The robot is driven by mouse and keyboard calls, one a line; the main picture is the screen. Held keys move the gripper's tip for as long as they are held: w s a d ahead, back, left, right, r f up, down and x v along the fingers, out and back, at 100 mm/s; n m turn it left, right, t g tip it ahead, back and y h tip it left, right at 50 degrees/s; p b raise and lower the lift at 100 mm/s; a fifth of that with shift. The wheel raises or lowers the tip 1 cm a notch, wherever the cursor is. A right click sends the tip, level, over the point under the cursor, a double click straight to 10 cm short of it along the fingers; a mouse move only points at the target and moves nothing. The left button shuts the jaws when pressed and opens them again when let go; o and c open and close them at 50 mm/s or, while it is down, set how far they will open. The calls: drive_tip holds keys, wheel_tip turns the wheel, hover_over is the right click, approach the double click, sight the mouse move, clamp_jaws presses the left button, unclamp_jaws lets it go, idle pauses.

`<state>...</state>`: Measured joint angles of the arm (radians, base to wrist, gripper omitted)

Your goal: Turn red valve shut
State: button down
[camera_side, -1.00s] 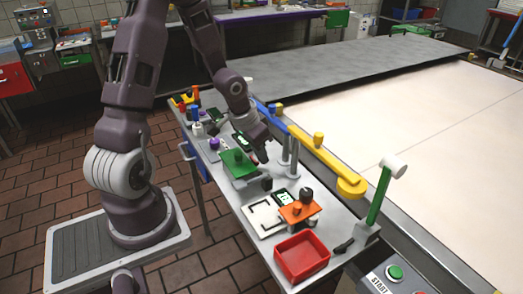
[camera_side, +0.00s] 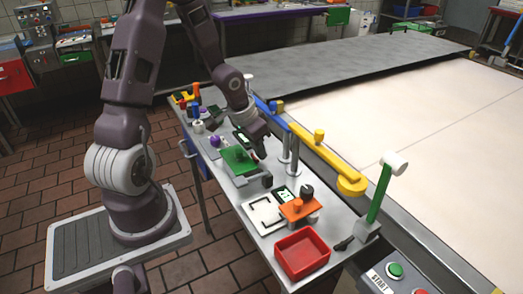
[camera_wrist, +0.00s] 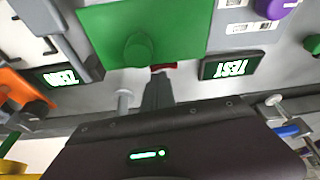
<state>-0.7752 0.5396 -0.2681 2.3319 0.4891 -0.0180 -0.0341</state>
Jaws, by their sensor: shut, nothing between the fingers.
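A small dark red piece (camera_wrist: 165,68), probably the red valve, shows in the wrist view at the lower edge of a green panel with a green knob (camera_wrist: 138,50). My gripper (camera_wrist: 158,80) is shut and empty. Its fingertips appear just below the red piece in that view and partly cover it; I cannot tell whether they touch. In the side view my gripper (camera_side: 262,154) is over the bench beside the green panel (camera_side: 238,159). The red piece is too small or hidden to make out there.
Two lit TEST displays (camera_wrist: 232,67) flank the panel in the wrist view. In the side view, grey posts (camera_side: 290,155) and a yellow bar (camera_side: 325,163) stand close to my gripper. An orange block (camera_side: 299,210) and an empty red bin (camera_side: 302,254) are nearer the camera.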

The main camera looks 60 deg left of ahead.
drive_tip(key=shift+a, duration=0.3)
drive_tip(key=shift+w, duration=0.5)
drive_tip(key=w, duration=0.3)
drive_tip(key=shift+w+d, duration=0.1)
drive_tip(key=v, duration=0.9)
drive_tip(key=s+d+r+t, duration=0.1)
drive_tip(key=s+d+r, duration=0.5)
drive_tip(key=s+d, duration=0.2)
drive_tip(key=s+d+r+m, duration=0.1)
drive_tip(key=s+d+r, duration=0.5)
drive_tip(key=s, duration=0.5)
drive_tip(key=shift+d+r+t, duration=0.3)
drive_tip(key=shift+d+t, duration=0.1)
drive_tip(key=shift+d, duration=0.8)
drive_tip(key=shift+w, duration=0.1)
